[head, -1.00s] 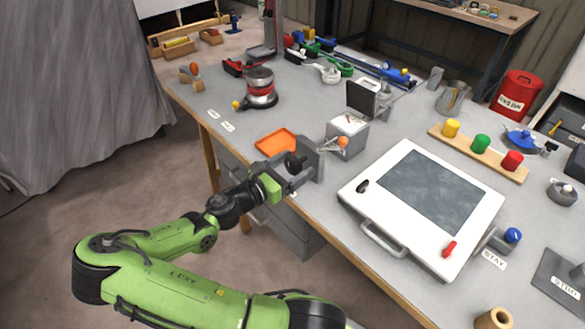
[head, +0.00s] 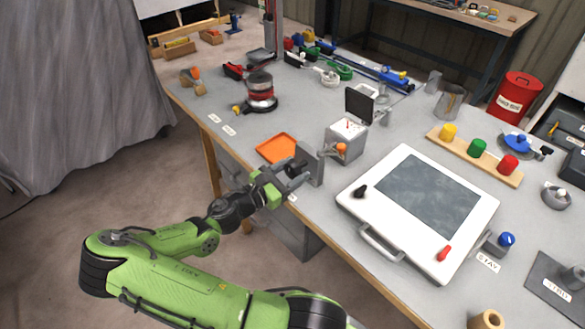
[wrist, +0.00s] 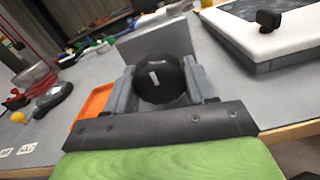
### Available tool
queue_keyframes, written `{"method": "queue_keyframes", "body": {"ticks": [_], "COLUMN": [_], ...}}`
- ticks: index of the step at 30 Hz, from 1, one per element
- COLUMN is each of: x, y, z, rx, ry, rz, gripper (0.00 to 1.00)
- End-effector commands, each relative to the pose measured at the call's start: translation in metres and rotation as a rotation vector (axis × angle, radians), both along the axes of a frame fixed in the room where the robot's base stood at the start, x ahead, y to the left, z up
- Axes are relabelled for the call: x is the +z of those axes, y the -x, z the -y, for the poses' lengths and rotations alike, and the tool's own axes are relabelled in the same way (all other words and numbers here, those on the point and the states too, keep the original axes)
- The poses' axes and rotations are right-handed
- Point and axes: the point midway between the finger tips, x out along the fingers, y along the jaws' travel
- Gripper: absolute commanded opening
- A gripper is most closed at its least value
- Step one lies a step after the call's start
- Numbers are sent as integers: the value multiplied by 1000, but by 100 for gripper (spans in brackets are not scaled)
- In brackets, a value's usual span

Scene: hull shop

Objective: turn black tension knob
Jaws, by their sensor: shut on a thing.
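The black tension knob (wrist: 159,80) is round with a short white mark on its face, and sits in front of a grey upright plate (wrist: 158,40). In the wrist view my gripper (wrist: 161,84) has one grey finger on each side of the knob, shut on it. The white mark stands close to upright, slightly tilted. In the head view my gripper (head: 293,173) reaches the grey plate (head: 309,164) at the table's front edge. There the knob is mostly hidden by the fingers.
An orange tray (head: 277,148) lies just left of the plate. A grey box with an orange-ball lever (head: 341,148) stands behind it. A white framed panel (head: 408,162) with a small black knob and red handle lies to the right. Bare table shows between plate and panel.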

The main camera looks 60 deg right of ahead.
Motion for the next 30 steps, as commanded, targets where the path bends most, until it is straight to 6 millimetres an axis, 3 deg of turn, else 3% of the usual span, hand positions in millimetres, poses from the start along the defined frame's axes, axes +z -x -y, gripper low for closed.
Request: {"method": "queue_keyframes", "body": {"ticks": [3,4,9,17,20,30], "x": [-1,-1,-1,0,0,2], "y": [0,0,0,0,-4,-25], "z": [0,0,0,-1,-12,-103], "rx": [-1,-1,0,1,4,7], "ry": [0,0,0,0,-2,-2], "rz": [-1,-1,-2,-2,-2,-1], "gripper": [24,58,80,80,80,80]}}
